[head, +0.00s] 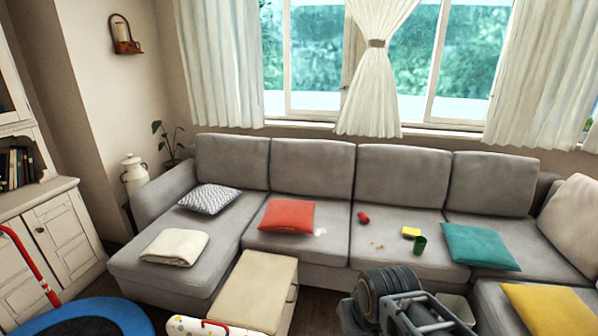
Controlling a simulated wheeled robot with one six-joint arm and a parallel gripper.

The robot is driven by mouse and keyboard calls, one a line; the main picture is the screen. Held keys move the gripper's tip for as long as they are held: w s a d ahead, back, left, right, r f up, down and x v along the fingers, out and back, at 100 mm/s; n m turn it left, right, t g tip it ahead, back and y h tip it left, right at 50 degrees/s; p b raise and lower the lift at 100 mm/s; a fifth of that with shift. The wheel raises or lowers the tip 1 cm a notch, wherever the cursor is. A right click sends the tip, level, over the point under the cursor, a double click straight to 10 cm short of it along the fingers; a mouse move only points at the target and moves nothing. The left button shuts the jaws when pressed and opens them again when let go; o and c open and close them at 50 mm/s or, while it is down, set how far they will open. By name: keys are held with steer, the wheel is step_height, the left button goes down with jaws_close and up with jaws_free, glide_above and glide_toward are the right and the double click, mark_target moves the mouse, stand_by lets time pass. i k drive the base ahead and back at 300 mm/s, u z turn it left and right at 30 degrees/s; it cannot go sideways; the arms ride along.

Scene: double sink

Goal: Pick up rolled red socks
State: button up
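A small red roll (363,217), which looks like the rolled red socks, lies on the sofa seat (340,245), right of the red cushion. It is small in the head view and its details cannot be made out. My arm (405,303) shows at the bottom edge, in front of the sofa and well apart from the red roll. I cannot make out fingertips on my gripper, so its opening does not show.
A yellow item (411,232) and a green cup (420,245) are right of the roll, with crumbs nearby. Red (286,216) and teal (480,247) cushions lie either side. A beige ottoman (255,290) and a blue trampoline (85,318) stand in front.

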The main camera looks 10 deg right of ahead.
mark_target(361, 216)
steer(key=z, duration=0.6)
steer(key=i, duration=2.95)
steer(key=z, duration=0.05)
